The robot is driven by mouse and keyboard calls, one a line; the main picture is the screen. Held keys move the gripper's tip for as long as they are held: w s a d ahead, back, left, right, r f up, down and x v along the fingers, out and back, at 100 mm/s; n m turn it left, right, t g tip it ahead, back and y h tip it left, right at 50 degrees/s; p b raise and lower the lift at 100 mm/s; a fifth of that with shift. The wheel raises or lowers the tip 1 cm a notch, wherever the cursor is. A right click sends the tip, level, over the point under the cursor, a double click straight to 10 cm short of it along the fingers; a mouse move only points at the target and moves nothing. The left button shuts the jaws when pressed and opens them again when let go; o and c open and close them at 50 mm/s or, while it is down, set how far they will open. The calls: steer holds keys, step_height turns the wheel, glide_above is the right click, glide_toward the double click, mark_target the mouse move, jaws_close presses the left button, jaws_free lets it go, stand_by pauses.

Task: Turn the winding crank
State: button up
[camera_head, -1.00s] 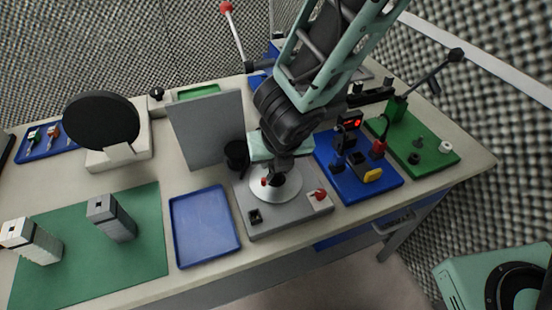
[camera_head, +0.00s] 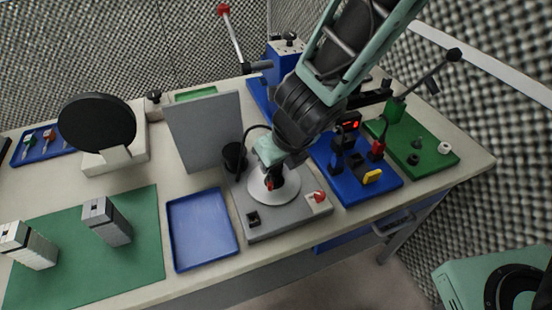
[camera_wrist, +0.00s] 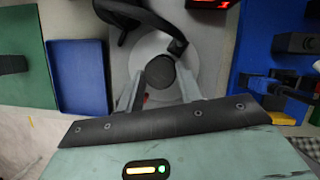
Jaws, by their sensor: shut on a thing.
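The winding crank sits on a grey box (camera_head: 249,222) at the front middle of the table. It shows a pale round disc (camera_head: 288,193) with a dark grip (camera_wrist: 161,74) standing on it. My gripper (camera_head: 275,172) is over the disc from above, its two fingers shut on the dark grip from either side. In the wrist view the fingertips (camera_wrist: 160,82) flank the grip. A small red part shows beside the fingers. The crank's arm under the grip is mostly hidden by my gripper.
A blue board (camera_head: 350,197) with parts is close on the right.

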stand_by(0.6)
steer(key=o, duration=1)
steer(key=p+v, duration=1.1)
steer(key=v, duration=0.6)
steer(key=shift+s+d+r, duration=0.1)
steer(key=shift+d+r, duration=0.05)
